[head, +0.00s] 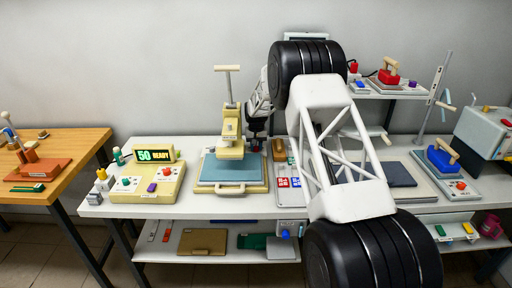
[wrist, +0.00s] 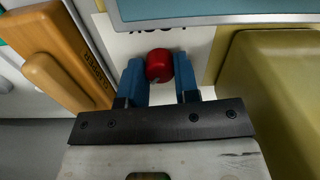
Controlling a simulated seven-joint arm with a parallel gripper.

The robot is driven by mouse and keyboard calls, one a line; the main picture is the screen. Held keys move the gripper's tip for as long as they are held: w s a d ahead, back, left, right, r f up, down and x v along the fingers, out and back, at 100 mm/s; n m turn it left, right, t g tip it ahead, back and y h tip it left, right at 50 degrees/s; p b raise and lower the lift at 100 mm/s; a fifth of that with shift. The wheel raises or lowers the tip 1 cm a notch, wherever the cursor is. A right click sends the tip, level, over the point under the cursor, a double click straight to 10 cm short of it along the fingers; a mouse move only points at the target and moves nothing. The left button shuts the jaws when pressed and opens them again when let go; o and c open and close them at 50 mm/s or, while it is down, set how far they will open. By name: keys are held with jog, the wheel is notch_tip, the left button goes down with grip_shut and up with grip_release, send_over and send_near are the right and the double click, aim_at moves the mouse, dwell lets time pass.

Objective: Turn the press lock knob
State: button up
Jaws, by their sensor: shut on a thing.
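The red press lock knob (wrist: 159,64) sits on a white plate with an upside-down, partly covered label that seems to read LOCK. My gripper (wrist: 160,76) has its two blue fingers on either side of the knob, shut on it. In the head view, the cream heat press (head: 231,137) with its teal pad stands mid-table, and the end of my arm is at its right side. The knob and my fingertips are hidden there.
A wooden block (wrist: 62,60) with a label lies left of my fingers, and a yellowish body (wrist: 275,90) stands close on the right. In the head view, a control box (head: 148,182) reading "50 READY" stands left of the press. A blue iron (head: 441,157) is at the right.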

aim_at(256, 147)
jog(key=shift+m, duration=0.6)
jog(key=o, duration=0.9)
jog(key=shift+o, duration=0.2)
jog(key=shift+r, duration=0.1)
jog(key=shift+r, duration=3.8)
